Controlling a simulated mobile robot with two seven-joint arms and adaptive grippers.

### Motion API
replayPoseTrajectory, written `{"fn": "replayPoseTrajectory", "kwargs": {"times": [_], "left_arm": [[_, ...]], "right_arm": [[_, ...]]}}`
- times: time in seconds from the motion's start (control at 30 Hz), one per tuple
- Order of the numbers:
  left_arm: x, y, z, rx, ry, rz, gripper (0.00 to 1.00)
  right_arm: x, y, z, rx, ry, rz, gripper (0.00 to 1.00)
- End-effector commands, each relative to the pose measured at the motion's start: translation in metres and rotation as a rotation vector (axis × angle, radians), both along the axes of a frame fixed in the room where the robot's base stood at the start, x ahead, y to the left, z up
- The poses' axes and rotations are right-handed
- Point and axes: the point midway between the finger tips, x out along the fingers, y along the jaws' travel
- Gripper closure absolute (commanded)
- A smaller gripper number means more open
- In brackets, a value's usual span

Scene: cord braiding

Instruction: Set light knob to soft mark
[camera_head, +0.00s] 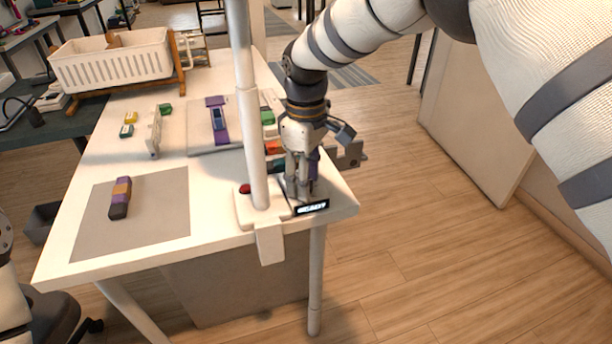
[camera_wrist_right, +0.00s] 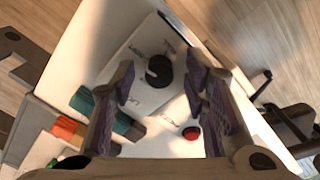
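The dark round light knob (camera_wrist_right: 159,70) sits on a pale panel (camera_wrist_right: 140,52) with small markings around it in the right wrist view; the lettering is too small to read surely. A light slot shows on the knob's top. My right gripper (camera_wrist_right: 162,88) is open, with one finger on each side of the knob and gaps visible between. In the head view my right gripper (camera_head: 301,192) points down over the panel at the table's near right corner and hides the knob. My left gripper is out of view.
A white upright pole (camera_head: 250,110) stands just left of my right gripper. A red button (camera_head: 245,188) and a small lit display (camera_head: 312,206) are close by. A purple, orange and dark block (camera_head: 120,198) lies on a grey mat (camera_head: 165,225); a white basket (camera_head: 112,62) stands behind.

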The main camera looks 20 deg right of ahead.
Motion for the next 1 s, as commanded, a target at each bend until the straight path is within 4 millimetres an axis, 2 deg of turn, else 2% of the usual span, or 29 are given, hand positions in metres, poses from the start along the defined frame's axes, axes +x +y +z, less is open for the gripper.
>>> {"fn": "replayPoseTrajectory", "kwargs": {"times": [0.13,0.2,0.27,0.5,0.6,0.73,1.0], "left_arm": [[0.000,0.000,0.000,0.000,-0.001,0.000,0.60],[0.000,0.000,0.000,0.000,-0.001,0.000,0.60],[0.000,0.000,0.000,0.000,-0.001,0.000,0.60],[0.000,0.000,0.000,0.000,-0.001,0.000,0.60],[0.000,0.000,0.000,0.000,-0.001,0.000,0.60],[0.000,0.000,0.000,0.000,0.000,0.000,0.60],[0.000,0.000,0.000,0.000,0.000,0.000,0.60]], "right_arm": [[0.001,0.000,0.002,-0.001,-0.002,0.000,0.59],[0.001,0.000,0.011,0.000,-0.004,0.000,0.59],[0.001,0.000,0.024,0.000,-0.006,-0.001,0.59],[0.001,0.000,0.089,0.000,-0.006,0.001,0.59],[0.001,0.000,0.107,0.001,-0.004,0.000,0.59],[0.000,0.000,0.119,0.000,-0.001,0.000,0.59],[0.000,0.000,0.121,0.000,0.000,0.000,0.59]]}}
